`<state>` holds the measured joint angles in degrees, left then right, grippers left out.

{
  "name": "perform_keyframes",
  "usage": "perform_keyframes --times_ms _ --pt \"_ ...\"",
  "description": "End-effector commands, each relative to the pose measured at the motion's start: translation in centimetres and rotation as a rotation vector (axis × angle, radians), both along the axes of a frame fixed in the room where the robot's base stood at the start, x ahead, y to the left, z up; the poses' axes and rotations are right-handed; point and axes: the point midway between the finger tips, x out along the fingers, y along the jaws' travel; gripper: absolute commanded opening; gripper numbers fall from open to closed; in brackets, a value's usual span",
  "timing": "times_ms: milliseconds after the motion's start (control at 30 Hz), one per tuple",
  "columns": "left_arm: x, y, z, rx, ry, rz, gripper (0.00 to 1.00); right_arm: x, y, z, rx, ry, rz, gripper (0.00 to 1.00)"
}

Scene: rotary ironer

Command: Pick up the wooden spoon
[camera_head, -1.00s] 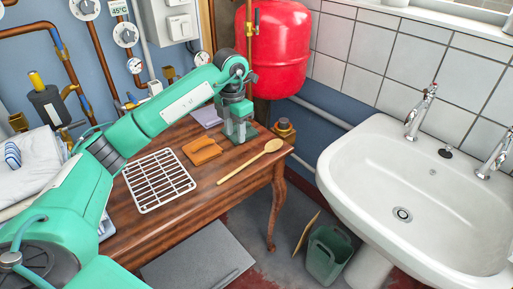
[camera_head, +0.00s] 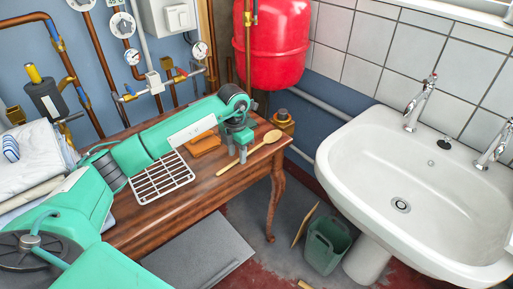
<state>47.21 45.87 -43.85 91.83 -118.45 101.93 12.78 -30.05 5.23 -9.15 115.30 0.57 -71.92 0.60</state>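The wooden spoon (camera_head: 257,150) lies on the brown wooden table (camera_head: 205,198) near its right edge, bowl toward the back right and handle toward the front left. My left arm reaches over the table from the left. My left gripper (camera_head: 238,154) points down at the spoon's handle, with its two fingers apart and nothing visibly held between them. One fingertip overlaps the handle in the picture; whether it touches I cannot tell. My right gripper is not in view.
A white wire rack (camera_head: 162,181) lies left of the spoon, and an orange-brown folded item (camera_head: 203,146) lies behind it, partly hidden by my arm. A white sink (camera_head: 400,200) stands to the right. A green bin (camera_head: 326,246) is on the floor.

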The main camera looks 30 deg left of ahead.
Motion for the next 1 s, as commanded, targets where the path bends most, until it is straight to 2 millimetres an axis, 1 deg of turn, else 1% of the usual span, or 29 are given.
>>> perform_keyframes --times_ms 33,100,300,367,400,467,500,833,1000 --pt "-0.1 0.0 -0.7 0.001 0.002 0.001 0.38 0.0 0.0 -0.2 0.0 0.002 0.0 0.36" --pt "0.0 0.0 -1.2 0.0 0.0 0.0 0.38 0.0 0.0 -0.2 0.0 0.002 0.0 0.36" --pt "0.0 0.1 -1.3 0.001 -0.001 0.0 0.38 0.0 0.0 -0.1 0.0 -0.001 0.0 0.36" --pt "0.0 0.1 -1.3 0.001 -0.001 0.0 0.28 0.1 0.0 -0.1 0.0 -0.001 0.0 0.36" --pt "0.0 0.1 -1.3 0.001 -0.001 0.0 0.2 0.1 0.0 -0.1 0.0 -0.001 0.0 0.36" --pt "0.0 0.1 -1.3 0.001 -0.001 0.0 0.09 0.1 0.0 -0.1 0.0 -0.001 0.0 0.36" --pt "0.0 0.1 -1.3 0.001 -0.001 0.0 0.01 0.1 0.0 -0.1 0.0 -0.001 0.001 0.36" --pt "0.0 0.1 -1.2 0.001 -0.001 0.0 0.0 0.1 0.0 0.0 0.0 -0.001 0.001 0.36" --pt "0.1 0.1 -0.3 0.001 -0.003 0.001 0.0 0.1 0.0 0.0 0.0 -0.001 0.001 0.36"
